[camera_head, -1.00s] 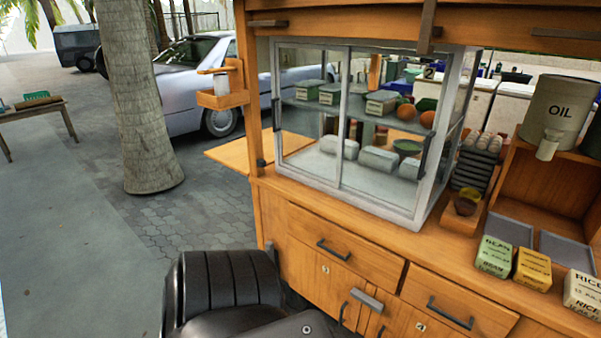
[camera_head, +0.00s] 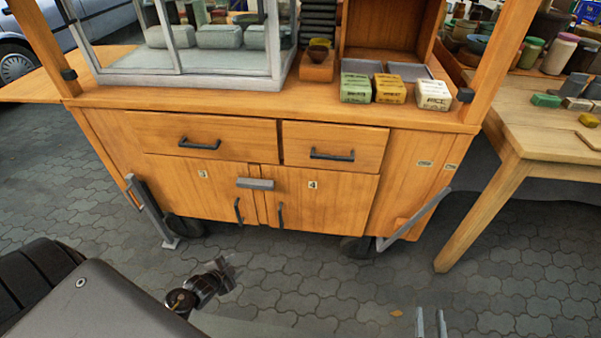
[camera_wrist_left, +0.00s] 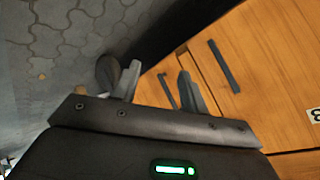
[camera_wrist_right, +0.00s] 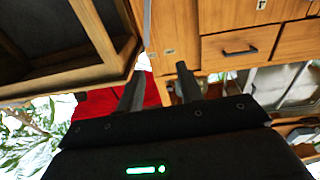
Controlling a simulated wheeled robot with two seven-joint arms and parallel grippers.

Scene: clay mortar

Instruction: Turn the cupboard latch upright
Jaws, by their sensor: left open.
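The latch (camera_head: 255,184) is a grey bar lying level across the seam between the two cupboard doors, near their top edge. The left door (camera_head: 215,195) and right door (camera_head: 325,202) look closed. My left gripper (camera_head: 225,272) is open and empty, low in front of the cupboard and apart from it; its fingers also show in the left wrist view (camera_wrist_left: 158,85), with the cupboard front beyond them. I cannot make out the latch in that view. My right gripper (camera_head: 431,322) is open and empty at the bottom edge, right of the cupboard; its fingers show in the right wrist view (camera_wrist_right: 157,88).
Dark handles (camera_head: 238,210) hang below the latch, and drawers (camera_head: 205,138) sit above the doors. Slanted grey bars (camera_head: 150,212) stand at both sides of the cart. A wooden table (camera_head: 545,140) stands at right. The paving in front is free.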

